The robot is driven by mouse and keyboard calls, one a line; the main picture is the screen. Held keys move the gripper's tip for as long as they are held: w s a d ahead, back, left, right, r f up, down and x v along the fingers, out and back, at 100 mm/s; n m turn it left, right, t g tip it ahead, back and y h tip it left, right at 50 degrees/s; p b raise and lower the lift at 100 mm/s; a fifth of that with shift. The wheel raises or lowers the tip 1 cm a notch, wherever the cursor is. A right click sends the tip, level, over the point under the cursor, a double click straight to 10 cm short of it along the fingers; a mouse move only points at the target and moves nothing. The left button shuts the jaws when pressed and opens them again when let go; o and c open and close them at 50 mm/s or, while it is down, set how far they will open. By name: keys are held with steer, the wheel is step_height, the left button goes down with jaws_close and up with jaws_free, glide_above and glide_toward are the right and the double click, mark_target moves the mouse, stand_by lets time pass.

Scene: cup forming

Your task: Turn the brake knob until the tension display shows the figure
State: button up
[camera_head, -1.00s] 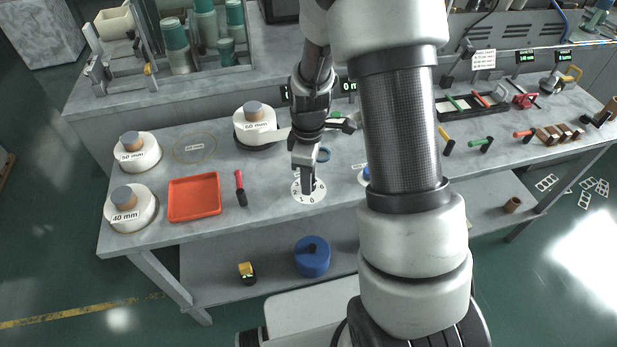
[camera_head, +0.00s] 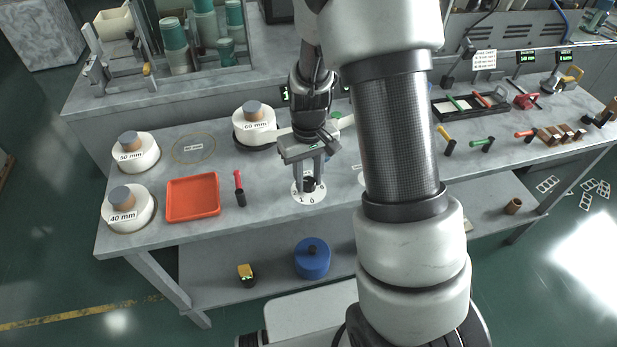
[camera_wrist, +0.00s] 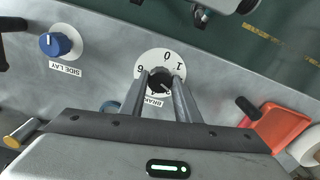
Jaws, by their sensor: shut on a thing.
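The brake knob is a small black knob on a round white dial on the bench; it shows between my fingers in the wrist view (camera_wrist: 159,84). Its dial (camera_wrist: 157,58) carries figures, with 6, 0 and 1 readable and a partly hidden BRAKE label below. A pale mark on the knob points to the lower right there. In the head view my gripper (camera_head: 310,178) reaches straight down to the dial (camera_head: 308,198), one finger at each side of the knob, shut on it. A green-lit display (camera_head: 285,93) at the back is mostly hidden by my arm; its figure cannot be read.
The blue SIDE LAY knob (camera_wrist: 56,44) stands apart from the brake dial. An orange tray (camera_head: 193,197) and a red-handled tool (camera_head: 240,188) lie to the left. A white 60 mm roll (camera_head: 255,128) stands behind. Several tools lie to the right.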

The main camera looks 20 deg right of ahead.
mark_target(308, 181)
steer(key=m, duration=0.4)
steer(key=shift+r+m, duration=0.1)
steer(key=shift+m, duration=0.2)
steer(key=shift+m+p, duration=0.6)
steer(key=shift+m, duration=1.7)
steer(key=o, duration=1)
steer(key=shift+o, duration=0.2)
step_height(308, 181, up, 17)
steer(key=p, duration=0.1)
steer(key=shift+r+p, duration=0.2)
steer(key=shift+p, duration=0.2)
